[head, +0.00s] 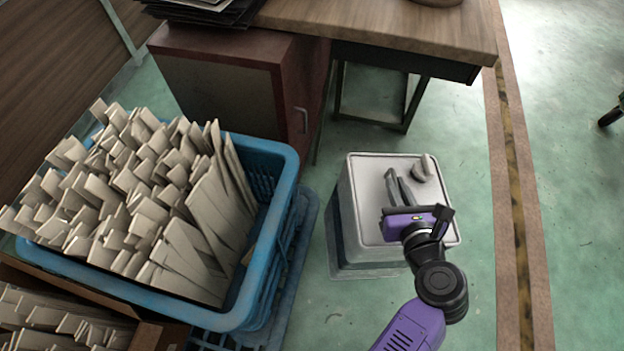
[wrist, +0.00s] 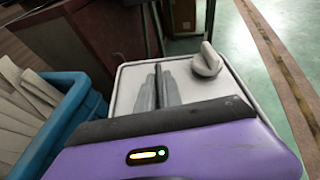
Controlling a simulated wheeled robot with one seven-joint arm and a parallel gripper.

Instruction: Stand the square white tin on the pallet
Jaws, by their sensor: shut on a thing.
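The square white tin (head: 365,205) is upright below and ahead of my gripper, right of the blue crate. In the wrist view, the tin's top (wrist: 128,88) and the cap (wrist: 207,62) show too. My gripper (head: 392,180) is shut at the middle of the top; the gripped part is hidden by the fingers (wrist: 160,82). I cannot tell whether the tin touches the floor. A blue slatted plastic base, like a pallet (head: 309,215), lies under the blue crate.
The blue crate (head: 285,150), full of pale panels, stands close on the left. A wooden desk (head: 430,28) with a dark red cabinet (head: 318,75) is behind. A brown box of panels (head: 150,332) is at lower left.

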